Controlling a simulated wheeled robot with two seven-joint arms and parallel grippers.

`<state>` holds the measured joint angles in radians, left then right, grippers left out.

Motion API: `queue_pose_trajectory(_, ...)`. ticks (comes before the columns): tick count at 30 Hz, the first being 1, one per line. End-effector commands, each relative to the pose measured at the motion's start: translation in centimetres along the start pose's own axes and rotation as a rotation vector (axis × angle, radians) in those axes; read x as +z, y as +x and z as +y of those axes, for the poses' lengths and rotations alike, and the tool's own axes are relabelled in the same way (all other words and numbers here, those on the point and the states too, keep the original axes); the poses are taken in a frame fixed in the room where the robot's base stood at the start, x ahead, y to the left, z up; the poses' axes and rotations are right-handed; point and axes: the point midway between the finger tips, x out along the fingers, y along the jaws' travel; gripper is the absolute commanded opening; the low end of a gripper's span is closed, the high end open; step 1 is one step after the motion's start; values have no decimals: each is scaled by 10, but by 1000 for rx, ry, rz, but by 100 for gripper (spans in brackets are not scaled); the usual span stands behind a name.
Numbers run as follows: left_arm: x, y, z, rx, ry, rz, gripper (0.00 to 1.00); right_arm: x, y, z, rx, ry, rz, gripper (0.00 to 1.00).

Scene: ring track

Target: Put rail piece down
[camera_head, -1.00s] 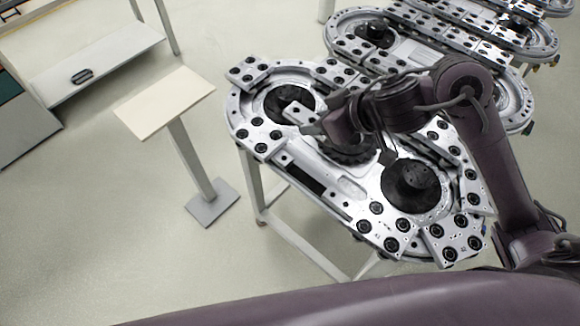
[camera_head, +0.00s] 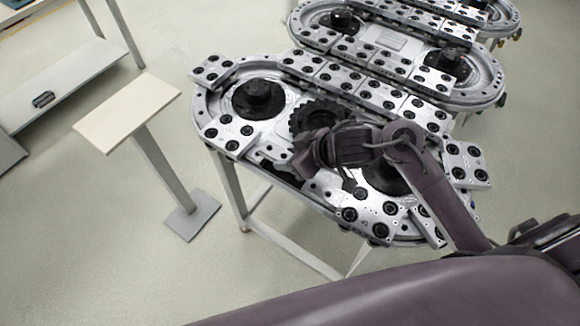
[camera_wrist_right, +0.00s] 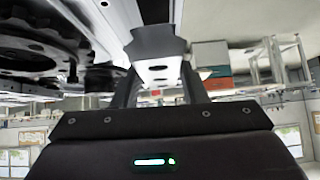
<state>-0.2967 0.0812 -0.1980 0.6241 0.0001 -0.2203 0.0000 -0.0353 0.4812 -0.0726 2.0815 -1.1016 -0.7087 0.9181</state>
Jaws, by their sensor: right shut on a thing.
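My right gripper (camera_head: 285,160) is over the near long side of the ring track (camera_head: 205,105). In the right wrist view its two fingers (camera_wrist_right: 160,88) are shut on a grey metal rail piece (camera_wrist_right: 155,45), held between the tips. In the head view the wrist and fingers mostly hide the held piece, close to the near edge of the track. The track surface shows right beside the piece in the wrist view; I cannot tell whether they touch. My left gripper is not in view.
Rail pieces with black round inserts (camera_head: 228,132) line the track. Black hubs (camera_head: 258,97) and a toothed wheel (camera_head: 318,115) stand up inside it. More ring tracks (camera_head: 475,95) lie behind. A cream-topped stand (camera_head: 128,110) is at the left, with open floor around it.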

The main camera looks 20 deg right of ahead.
Motion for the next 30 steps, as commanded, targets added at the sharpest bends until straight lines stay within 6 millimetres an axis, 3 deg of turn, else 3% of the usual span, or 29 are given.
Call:
queue_pose_trajectory(7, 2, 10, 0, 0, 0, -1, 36, 24, 24, 0, -1, 2, 2, 0)
queue_pose_trajectory(30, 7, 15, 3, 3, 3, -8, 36, 34, 34, 2, 0, 1, 3, 0)
